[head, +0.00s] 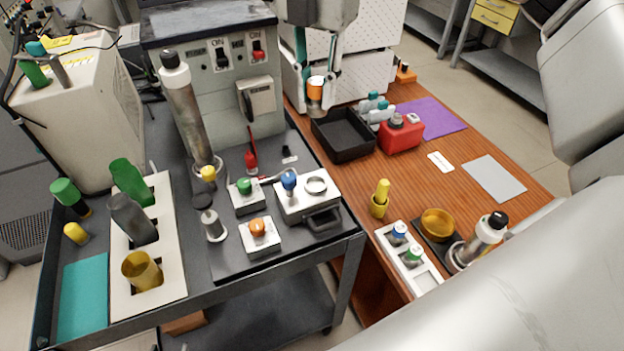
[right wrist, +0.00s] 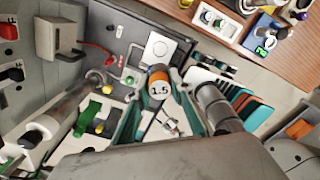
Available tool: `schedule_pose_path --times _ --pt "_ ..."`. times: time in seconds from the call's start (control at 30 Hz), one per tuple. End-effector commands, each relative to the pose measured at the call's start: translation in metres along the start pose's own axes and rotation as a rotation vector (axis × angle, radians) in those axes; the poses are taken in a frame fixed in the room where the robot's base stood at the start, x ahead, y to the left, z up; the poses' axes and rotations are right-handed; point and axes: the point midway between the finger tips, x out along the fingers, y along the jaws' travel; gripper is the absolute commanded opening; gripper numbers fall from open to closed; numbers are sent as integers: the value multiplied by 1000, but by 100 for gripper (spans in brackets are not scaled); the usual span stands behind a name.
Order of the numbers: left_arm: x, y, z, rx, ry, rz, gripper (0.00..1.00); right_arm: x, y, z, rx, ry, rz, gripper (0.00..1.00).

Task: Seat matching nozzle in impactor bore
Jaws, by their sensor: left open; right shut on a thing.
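My right gripper (head: 315,92) is shut on an orange-banded nozzle (head: 316,84), held in the air at the upper middle of the head view. The right wrist view shows the nozzle's top (right wrist: 160,90) marked 1.5 between teal fingers. A white block (head: 330,207) with a ring-like round opening (head: 317,185) stands on the dark cart, apart from the held nozzle. I take this opening to be the bore. A white rack (head: 428,283) on the wooden table holds a blue nozzle (head: 399,231) and a green nozzle (head: 413,254). My left gripper is not visible.
A tall silver cylinder (head: 187,110) stands left of the block. A black tray (head: 343,151) and red container (head: 401,136) lie behind. The wooden table has free room near the grey sheet (head: 495,178).

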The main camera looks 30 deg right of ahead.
Motion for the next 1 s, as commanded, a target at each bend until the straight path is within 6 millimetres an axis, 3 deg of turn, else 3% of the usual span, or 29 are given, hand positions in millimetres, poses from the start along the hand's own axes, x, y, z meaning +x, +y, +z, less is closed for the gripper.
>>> schedule_pose_path --times 0.17,0.7,1.0 --pt "0 0 -1 0 2 0 41 6 -1 -1 66 3 -3 0" --pt "-2 0 -5 0 3 0 41 129 -2 -2 65 5 -5 0" --pt "-3 0 -6 0 3 0 41 157 -1 -1 66 3 -2 0"
